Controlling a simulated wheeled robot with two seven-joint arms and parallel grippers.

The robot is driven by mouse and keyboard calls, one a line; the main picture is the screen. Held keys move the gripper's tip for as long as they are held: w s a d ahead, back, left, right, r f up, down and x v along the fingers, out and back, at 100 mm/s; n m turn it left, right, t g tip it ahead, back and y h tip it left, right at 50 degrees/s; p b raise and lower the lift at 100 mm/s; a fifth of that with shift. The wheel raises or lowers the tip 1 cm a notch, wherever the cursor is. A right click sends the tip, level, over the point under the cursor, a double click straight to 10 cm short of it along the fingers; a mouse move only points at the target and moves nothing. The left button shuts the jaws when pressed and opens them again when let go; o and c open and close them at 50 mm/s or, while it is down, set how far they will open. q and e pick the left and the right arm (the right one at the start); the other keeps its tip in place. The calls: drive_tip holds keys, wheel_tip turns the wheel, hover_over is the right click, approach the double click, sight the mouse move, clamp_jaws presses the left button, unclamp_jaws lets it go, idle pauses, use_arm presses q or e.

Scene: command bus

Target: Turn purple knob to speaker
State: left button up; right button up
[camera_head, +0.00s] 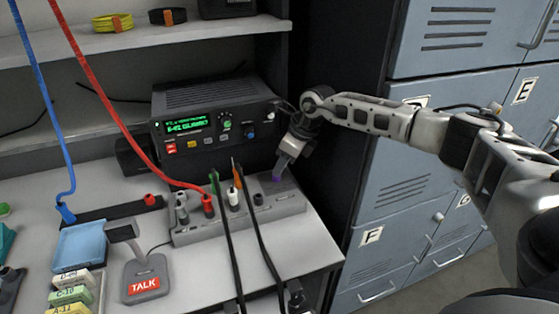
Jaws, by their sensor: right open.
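The purple knob (277,178) sits near the right end of the grey panel (290,209) on the desk, and only a small part of it shows. My right gripper (282,167) is directly above it, pointing down, with its fingertips at the knob. The fingers are open around or just above the knob; I cannot tell whether they touch it. The knob's pointer and any speaker label are hidden. My left gripper is not in view.
A black radio (213,118) with a green display stands behind the panel. Red, green and orange plugs with cables rise from the panel. A TALK microphone (145,277) stands in front at left. Blue lockers (395,188) are at right.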

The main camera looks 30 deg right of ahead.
use_arm(q)
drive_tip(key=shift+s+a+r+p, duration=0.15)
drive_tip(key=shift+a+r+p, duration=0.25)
drive_tip(key=shift+p, duration=0.45)
use_arm(e)
drive_tip(key=v, duration=0.3)
drive_tip(key=shift+s+r, duration=0.1)
drive_tip(key=shift+r, duration=0.15)
